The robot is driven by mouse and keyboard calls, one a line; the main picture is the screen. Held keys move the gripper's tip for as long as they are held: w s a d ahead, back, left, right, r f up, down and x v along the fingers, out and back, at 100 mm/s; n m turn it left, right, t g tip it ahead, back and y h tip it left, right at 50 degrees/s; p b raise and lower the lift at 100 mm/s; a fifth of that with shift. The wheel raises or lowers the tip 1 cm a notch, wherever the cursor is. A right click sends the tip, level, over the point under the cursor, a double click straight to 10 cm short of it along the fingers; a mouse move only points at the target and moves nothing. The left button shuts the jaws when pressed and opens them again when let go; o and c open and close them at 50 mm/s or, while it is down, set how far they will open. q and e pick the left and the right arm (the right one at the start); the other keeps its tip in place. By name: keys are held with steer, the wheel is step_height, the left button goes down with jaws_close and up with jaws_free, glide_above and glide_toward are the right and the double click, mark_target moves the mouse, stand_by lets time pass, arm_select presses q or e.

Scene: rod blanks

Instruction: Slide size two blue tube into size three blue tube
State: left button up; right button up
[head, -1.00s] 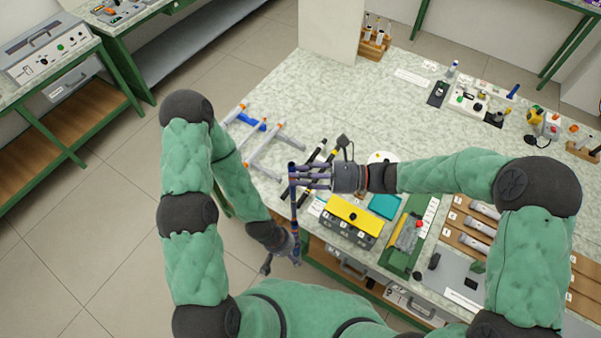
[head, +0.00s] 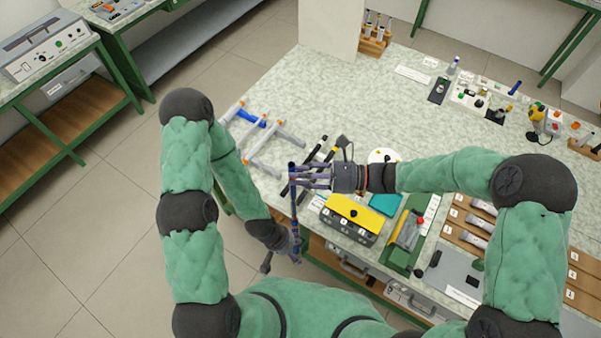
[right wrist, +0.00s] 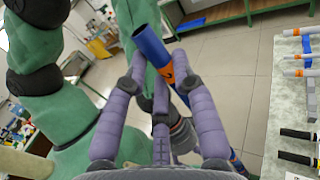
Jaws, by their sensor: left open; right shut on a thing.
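My right gripper (head: 312,178) is shut on a blue tube (head: 292,198) that stands nearly upright in front of the table edge. In the right wrist view the blue tube (right wrist: 151,44) has an orange band with a dark mark too small to read, and it passes between the fingers. More blue with orange shows at its lower end (right wrist: 236,160); I cannot tell whether this is a second tube. My left gripper (head: 294,246) is open around or beside the lower end, partly hidden. Another blue piece (head: 252,121) lies on the white and grey rack.
The rack (head: 277,160) with orange-tipped bars stands at the table's left corner. Black rods (head: 318,152) lie beside it. A yellow-topped box (head: 354,211) and a green tray (head: 399,254) stand near the front edge.

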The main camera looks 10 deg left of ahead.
mark_target(293, 199)
step_height(293, 199, down, 16)
steer(key=b, duration=1)
steer(key=shift+f, duration=0.15)
stand_by(5.7)
steer(key=o, duration=0.9)
